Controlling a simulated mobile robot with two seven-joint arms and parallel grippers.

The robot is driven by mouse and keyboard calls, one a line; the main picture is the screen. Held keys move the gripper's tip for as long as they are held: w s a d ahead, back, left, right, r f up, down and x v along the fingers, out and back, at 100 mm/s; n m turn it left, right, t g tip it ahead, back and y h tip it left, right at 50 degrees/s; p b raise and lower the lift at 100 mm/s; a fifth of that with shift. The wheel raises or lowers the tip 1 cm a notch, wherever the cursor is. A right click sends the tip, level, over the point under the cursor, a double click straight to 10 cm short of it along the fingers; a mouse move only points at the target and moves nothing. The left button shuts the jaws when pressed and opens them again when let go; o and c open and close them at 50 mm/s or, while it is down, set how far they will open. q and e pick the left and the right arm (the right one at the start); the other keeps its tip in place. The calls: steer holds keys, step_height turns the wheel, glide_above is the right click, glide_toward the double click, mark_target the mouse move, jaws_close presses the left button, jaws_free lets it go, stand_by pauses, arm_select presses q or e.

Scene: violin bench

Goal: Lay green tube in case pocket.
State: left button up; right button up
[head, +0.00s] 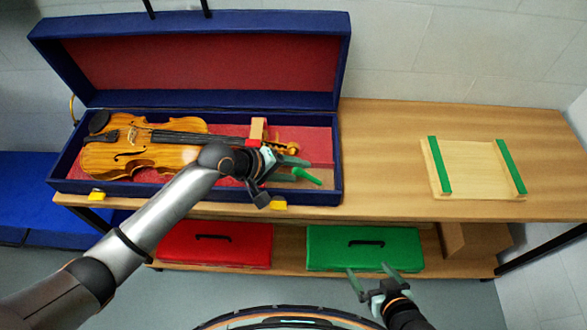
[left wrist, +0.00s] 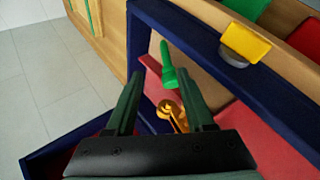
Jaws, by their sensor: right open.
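The green tube (head: 307,176) lies at the right end of the open blue violin case (head: 318,198), over the small wood-coloured pocket (head: 322,172). In the left wrist view the tube (left wrist: 168,68) shows just beyond my fingertips, near the pocket's edge; I cannot tell whether it lies fully flat. My left gripper (head: 291,169) is over the case's right part, with its fingers apart on either side of the tube and not touching it. My right gripper (head: 370,271) is open and empty, low in front of the bench. The violin (head: 160,140) lies in the case, its scroll near my left gripper.
A wooden block (head: 258,128) stands by the violin's neck. The case lid (head: 200,60) is raised behind. A wooden tray with green strips (head: 470,168) sits on the right; the bench between is clear. A red box (head: 215,250) and a green box (head: 363,252) are on the lower shelf.

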arm_select(q)
steer(key=shift+o, duration=0.6)
steer(key=v, duration=1.2)
steer(key=shift+r+p, duration=0.25)
steer(key=shift+p, duration=0.2)
steer(key=shift+s+f, duration=0.1)
steer(key=shift+s, duration=0.05)
steer(key=s+a+f+m+y, duration=0.2)
steer(key=s+a+f+y, duration=0.15)
steer(key=s, duration=0.35)
steer(key=s+a+f+m+g+y, duration=0.1)
steer(key=s+a+f+m+y, duration=0.1)
steer(key=s+a+m, duration=0.3)
steer(key=s+a+f+y, duration=0.3)
steer(key=s, duration=0.5)
steer(key=w+d+f+t+h, duration=0.1)
steer(key=w+d+f+t, duration=0.1)
steer(key=f, duration=0.3)
steer(key=w+d+f+t+h, duration=0.1)
steer(key=w+d+f+t, duration=0.1)
steer(key=f, duration=0.3)
steer(key=shift+w+f+t, duration=0.4)
steer(key=shift+w+t, duration=0.05)
steer(key=shift+t, duration=0.25)
